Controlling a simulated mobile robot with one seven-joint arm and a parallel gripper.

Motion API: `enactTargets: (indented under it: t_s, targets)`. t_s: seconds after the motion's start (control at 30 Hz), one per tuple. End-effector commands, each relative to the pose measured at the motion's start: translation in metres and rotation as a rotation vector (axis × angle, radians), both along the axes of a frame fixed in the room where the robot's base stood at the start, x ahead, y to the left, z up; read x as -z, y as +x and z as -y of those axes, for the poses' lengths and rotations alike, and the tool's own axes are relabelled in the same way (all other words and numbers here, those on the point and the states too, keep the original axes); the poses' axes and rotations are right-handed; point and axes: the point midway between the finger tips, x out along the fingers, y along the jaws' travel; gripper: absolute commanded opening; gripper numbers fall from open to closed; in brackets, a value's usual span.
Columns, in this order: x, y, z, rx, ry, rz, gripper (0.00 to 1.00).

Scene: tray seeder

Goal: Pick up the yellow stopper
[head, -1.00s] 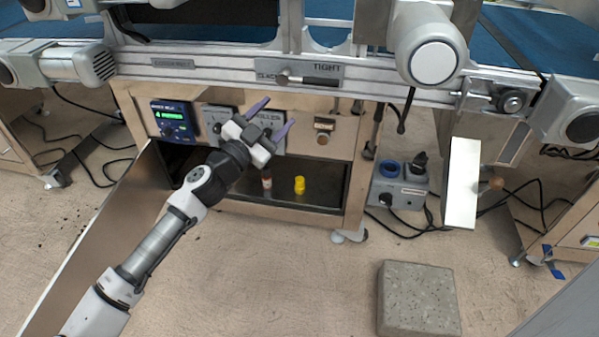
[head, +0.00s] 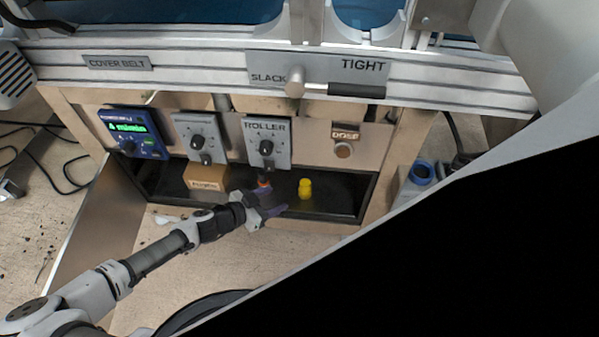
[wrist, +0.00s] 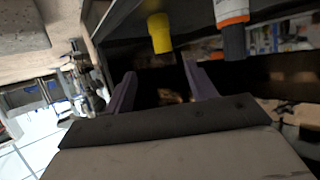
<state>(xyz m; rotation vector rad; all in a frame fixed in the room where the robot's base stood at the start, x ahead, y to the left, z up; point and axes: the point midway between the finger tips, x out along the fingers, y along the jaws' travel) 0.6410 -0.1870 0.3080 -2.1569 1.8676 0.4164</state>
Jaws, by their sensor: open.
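The yellow stopper (head: 305,188) stands upright on the dark shelf of the open compartment under the machine, right of my gripper in the head view. My gripper (head: 272,203) is open and empty at the compartment's front, its purple fingers pointing right toward the stopper but apart from it. In the wrist view the yellow stopper (wrist: 160,33) shows above and beyond the gap between the two purple fingers (wrist: 158,88). A small orange-and-dark item (head: 264,183) stands close behind my gripper, partly hidden; in the wrist view it shows as an orange-banded bottle (wrist: 232,28) to the right.
A labelled cardboard box (head: 205,180) sits on the shelf (head: 340,200) to the left. Control boxes with knobs, including the ROLLER box (head: 266,143), hang above the opening. An open panel (head: 105,215) stands at left. The shelf right of the stopper is clear.

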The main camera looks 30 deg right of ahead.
Motion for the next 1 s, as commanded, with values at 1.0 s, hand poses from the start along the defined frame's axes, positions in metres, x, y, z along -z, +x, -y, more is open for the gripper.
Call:
enactTargets:
  t_s: [1.0]
  targets:
    - [0.053, 0.019, 0.120, 0.005, 0.005, -0.008, 0.56]
